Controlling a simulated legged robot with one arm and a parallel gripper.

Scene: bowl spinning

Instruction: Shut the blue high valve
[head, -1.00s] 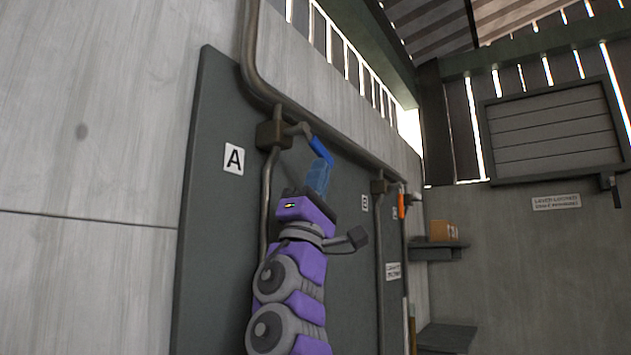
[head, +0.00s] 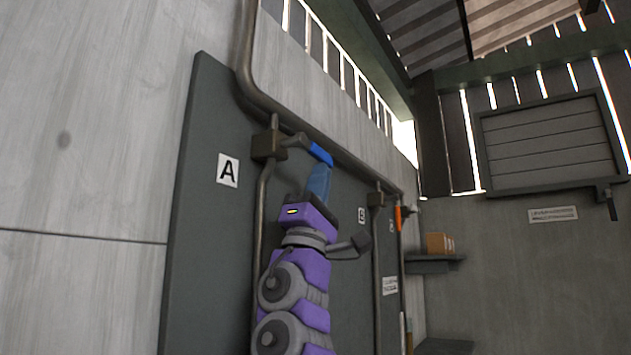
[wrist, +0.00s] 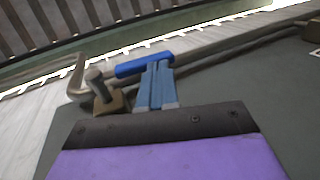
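The blue-handled valve (head: 321,155) sits high on the dark panel beside the "A" label. Its grey arm runs from a brown valve box (head: 268,145) on a vertical pipe, and the blue grip slopes down to the right. In the wrist view the blue handle (wrist: 130,69) lies across the tips of my gripper (wrist: 158,66). My gripper's two blue fingers are side by side with almost no gap. In the head view my gripper (head: 319,170) is just below the handle and appears to touch it; exact contact is unclear.
The "A" label (head: 228,170) is left of the pipe. A second valve box (head: 376,199) and an orange handle (head: 398,218) are farther right. A shelf with a cardboard box (head: 440,243) is at the back. A pipe runs along the panel's top.

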